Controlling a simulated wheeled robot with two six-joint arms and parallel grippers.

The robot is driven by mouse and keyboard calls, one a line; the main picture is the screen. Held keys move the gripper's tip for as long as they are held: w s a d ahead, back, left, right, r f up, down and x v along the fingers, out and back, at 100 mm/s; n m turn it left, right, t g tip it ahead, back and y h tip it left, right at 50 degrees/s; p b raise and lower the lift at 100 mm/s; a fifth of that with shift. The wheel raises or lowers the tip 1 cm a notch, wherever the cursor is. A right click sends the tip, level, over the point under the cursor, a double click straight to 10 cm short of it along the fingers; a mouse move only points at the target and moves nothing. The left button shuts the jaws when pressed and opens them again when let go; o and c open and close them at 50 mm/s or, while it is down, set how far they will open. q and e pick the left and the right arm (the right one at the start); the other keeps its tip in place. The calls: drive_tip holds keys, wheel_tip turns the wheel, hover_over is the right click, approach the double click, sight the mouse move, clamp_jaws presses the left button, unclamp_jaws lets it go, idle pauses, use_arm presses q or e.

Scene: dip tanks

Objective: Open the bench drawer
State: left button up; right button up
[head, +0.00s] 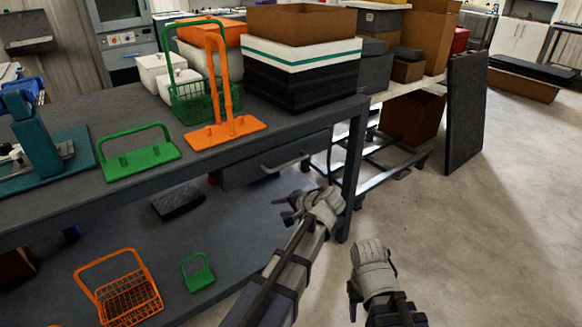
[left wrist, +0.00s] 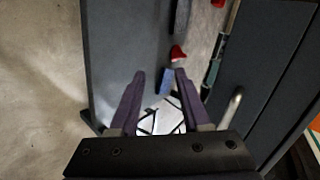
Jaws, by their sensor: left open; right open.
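The bench drawer (head: 245,172) is a dark grey box under the right part of the bench top and looks shut. Its pale bar handle (head: 286,163) runs along the front. In the left wrist view the handle (left wrist: 232,106) shows at the right, beside the dark drawer front (left wrist: 262,62). My left gripper (head: 287,208) is open and empty, below and in front of the handle, apart from it. In the left wrist view its two purple fingers (left wrist: 160,76) are spread, with the handle outside them to the right. My right gripper (head: 353,301) is open over bare floor.
The bench top (head: 75,205) carries green and orange racks (head: 140,158), baskets and boxes. A lower shelf (head: 225,228) holds an orange basket (head: 128,297) and a small green rack (head: 198,275). A bench leg (head: 354,165) stands right of the drawer.

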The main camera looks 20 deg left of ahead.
sight(292, 163)
use_arm(q)
drive_tip(key=w+d+r+m+t+y, duration=0.3)
drive_tip(key=w+d+r+t, duration=0.15)
drive_tip(key=w+r, duration=0.45)
drive_tip(key=shift+b+x, duration=0.85)
drive_tip(key=shift+x, duration=2.75)
drive_tip(key=shift+w, duration=0.1)
drive_tip(key=shift+c, duration=0.4)
drive_tip(key=shift+d, duration=0.1)
clamp_jaws()
